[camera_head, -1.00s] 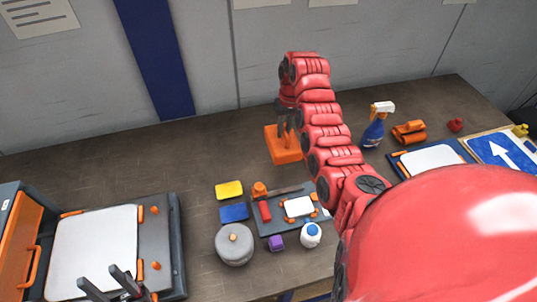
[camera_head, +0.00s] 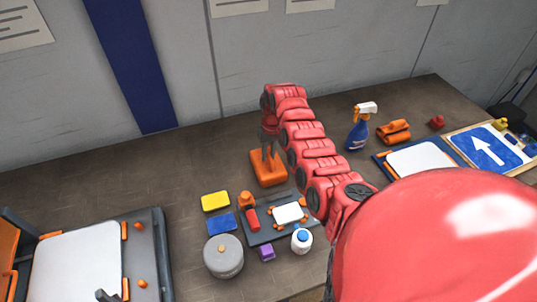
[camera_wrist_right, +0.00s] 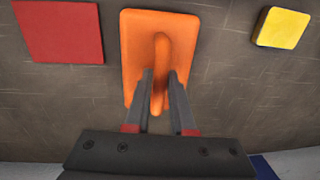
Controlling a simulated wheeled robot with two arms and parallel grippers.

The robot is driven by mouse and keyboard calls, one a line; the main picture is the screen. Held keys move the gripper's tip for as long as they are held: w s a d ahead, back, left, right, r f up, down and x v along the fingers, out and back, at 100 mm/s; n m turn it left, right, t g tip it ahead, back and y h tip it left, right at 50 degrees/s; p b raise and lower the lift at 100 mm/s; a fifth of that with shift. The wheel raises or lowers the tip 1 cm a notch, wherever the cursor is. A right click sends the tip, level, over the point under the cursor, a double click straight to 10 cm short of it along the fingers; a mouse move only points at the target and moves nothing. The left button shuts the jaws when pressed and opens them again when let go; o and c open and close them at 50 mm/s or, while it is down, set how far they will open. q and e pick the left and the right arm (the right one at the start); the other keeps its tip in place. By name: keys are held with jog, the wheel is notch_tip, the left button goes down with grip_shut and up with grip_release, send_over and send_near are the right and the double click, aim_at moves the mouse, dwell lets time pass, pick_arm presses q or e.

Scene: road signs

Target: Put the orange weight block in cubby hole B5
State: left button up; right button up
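The orange weight block (camera_head: 270,178) is a flat orange plate with an upright handle, standing on the workbench in the middle of the head view. It also shows in the right wrist view (camera_wrist_right: 181,50). My right gripper (camera_head: 268,148) points down at it. In the right wrist view its two fingers (camera_wrist_right: 161,76) lie close on both sides of the handle; whether they press on it cannot be told. Only a dark tip of my left gripper (camera_head: 104,296) shows at the bottom edge of the head view. No cubby hole labelled B5 is in view.
A yellow block (camera_head: 215,201), blue block (camera_head: 222,223), round grey pot (camera_head: 223,256) and grey tray (camera_head: 263,233) stand in front. A spray bottle (camera_head: 359,128) and blue arrow sign (camera_head: 490,148) are right. A red square (camera_wrist_right: 58,31) lies near the block.

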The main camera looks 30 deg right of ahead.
jog(key=o, duration=0.3)
jog(key=shift+o, duration=0.2)
